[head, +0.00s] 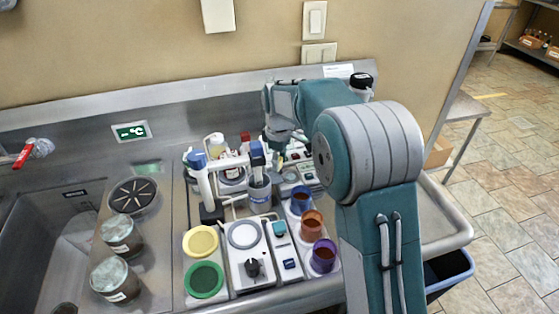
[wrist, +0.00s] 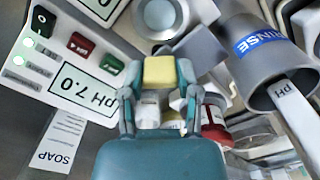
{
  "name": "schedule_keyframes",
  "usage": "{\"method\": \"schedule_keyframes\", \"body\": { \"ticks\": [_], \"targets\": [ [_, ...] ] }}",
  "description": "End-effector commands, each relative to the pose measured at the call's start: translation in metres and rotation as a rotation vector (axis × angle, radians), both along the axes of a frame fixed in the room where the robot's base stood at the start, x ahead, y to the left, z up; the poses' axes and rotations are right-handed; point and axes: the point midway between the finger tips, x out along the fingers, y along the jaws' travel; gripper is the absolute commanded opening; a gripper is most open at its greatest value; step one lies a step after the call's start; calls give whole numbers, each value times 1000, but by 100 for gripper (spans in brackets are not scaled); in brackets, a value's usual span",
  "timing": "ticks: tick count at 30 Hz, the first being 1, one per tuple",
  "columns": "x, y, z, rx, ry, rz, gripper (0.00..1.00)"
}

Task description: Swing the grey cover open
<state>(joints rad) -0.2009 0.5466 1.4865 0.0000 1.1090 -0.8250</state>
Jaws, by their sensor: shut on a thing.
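My gripper (wrist: 160,84) is shut on a small yellow block (wrist: 160,71), which sits between its two teal fingers in the wrist view. A grey part with a pale round disc (wrist: 160,14) lies just beyond the block; it may be the grey cover, but I cannot tell whether the block is joined to it. In the head view my gripper (head: 281,140) points down behind the pH stand, over a device with coloured buttons. My arm and the stand hide much of this spot, so the cover's angle cannot be told.
The pH 7.0 panel (wrist: 75,65) is left of my gripper, and a grey RINSE cup (wrist: 262,65) with a pH probe is right. The sink (head: 45,235) is left.

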Motion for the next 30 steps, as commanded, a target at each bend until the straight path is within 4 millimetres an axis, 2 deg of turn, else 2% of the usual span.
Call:
{"method": "schedule_keyframes", "body": {
  "ticks": [18,19,21,30],
  "targets": [
    [1,1,-1,2,-2,-46,0],
    [1,1,-1,2,-2,-46,47],
    [1,1,-1,2,-2,-46,77],
    [0,0,0,0,-1,-45,77]
  ]
}}
